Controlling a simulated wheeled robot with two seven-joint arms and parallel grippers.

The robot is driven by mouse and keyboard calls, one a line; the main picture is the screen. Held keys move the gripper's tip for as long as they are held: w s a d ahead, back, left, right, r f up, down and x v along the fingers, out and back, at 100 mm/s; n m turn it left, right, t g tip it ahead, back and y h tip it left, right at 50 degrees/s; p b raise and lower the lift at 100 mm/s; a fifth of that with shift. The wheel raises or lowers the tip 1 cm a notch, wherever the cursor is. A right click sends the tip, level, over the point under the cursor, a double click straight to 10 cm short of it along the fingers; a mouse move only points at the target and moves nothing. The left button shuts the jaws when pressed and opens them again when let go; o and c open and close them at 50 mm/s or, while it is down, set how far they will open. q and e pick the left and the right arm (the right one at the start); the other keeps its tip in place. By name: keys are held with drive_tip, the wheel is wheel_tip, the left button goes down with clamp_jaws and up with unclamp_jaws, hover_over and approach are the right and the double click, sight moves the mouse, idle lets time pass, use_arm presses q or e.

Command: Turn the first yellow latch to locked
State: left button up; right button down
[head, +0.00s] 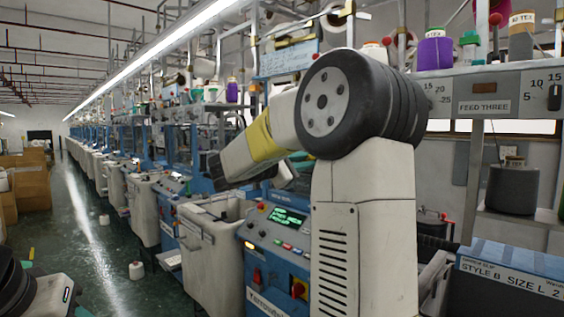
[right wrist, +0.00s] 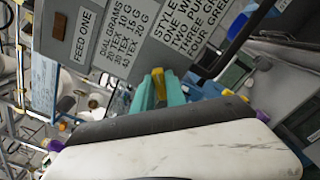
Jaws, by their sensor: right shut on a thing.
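My right gripper (right wrist: 160,92) shows its teal fingers in the right wrist view, just below a grey sign panel. The fingers are shut on a small yellow piece, which looks like the yellow latch (right wrist: 157,76); only its upper end shows between them. Whether it stands at locked cannot be read. In the head view my right arm reaches away toward the machine row, and its fingertips and the latch cannot be made out. My left arm shows only in part at the lower left of the head view, its gripper out of the picture.
A grey panel (right wrist: 100,35) labelled FEED ONE is close to the fingers. A knitting machine's control panel (head: 272,240) stands below my right arm, beside a pale bin (head: 208,250). Yarn cones, such as a purple one (head: 435,52), sit above right. The green aisle floor (head: 95,235) is mostly clear.

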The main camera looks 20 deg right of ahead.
drive_tip(key=shift+s+f+m, duration=0.1)
drive_tip(key=shift+m, duration=1.95)
drive_tip(key=shift+f+m, duration=0.1)
drive_tip(key=shift+m, duration=1.95)
drive_tip(key=c, duration=1.4)
unclamp_jaws()
drive_tip(key=shift+a, duration=0.1)
drive_tip(key=v, duration=0.7)
drive_tip(key=shift+s+a, duration=0.15)
drive_tip(key=shift+a, duration=0.15)
